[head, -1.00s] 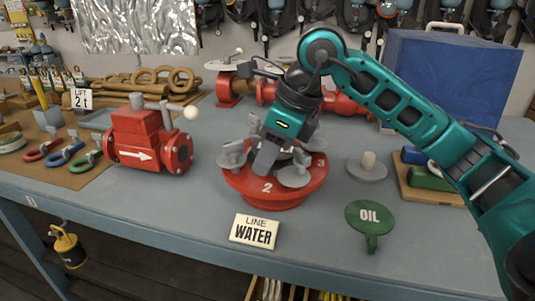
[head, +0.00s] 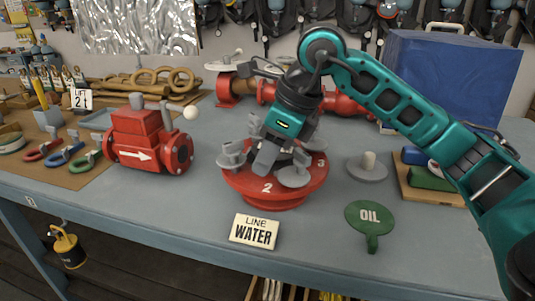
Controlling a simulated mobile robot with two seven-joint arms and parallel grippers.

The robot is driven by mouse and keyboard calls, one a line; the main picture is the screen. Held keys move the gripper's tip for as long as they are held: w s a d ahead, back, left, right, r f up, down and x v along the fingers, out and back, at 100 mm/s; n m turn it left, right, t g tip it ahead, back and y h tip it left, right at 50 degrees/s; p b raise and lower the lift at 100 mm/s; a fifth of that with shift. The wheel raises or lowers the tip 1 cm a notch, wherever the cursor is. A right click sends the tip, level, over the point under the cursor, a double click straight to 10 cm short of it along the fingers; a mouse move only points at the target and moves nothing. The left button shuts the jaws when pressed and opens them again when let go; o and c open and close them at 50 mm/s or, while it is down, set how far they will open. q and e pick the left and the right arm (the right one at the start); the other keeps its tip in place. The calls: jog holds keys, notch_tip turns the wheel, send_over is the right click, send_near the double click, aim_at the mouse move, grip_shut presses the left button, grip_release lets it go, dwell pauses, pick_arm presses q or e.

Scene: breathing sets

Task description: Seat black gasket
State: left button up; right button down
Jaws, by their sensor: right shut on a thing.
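A round red flange (head: 262,200) marked 2 and 3 stands on the bench at the middle of the head view, with grey clamp-like pieces (head: 294,176) around its top. My right gripper (head: 268,160) reaches down over the flange centre, its fingers low between the grey pieces. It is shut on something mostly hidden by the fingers. A dark shape beneath looks like the black gasket, but its outline and whether it lies flat on the flange cannot be told. My left gripper is not in view.
A red valve (head: 150,142) stands to the left, with red, blue and green loop-handled pieces (head: 62,155) beyond it. A WATER sign (head: 254,231), a green OIL tag (head: 369,219) and a grey disc with a peg (head: 367,170) lie near the flange. A blue case (head: 440,78) stands behind.

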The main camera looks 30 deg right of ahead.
jog(key=shift+f+b, duration=1.1)
jog(key=shift+f, duration=0.15)
jog(key=c, duration=0.8)
grip_release()
jog(key=shift+s, duration=0.1)
jog(key=p+v, duration=0.1)
jog(key=v, duration=0.5)
jog(key=p+v, duration=0.1)
jog(key=v, duration=0.6)
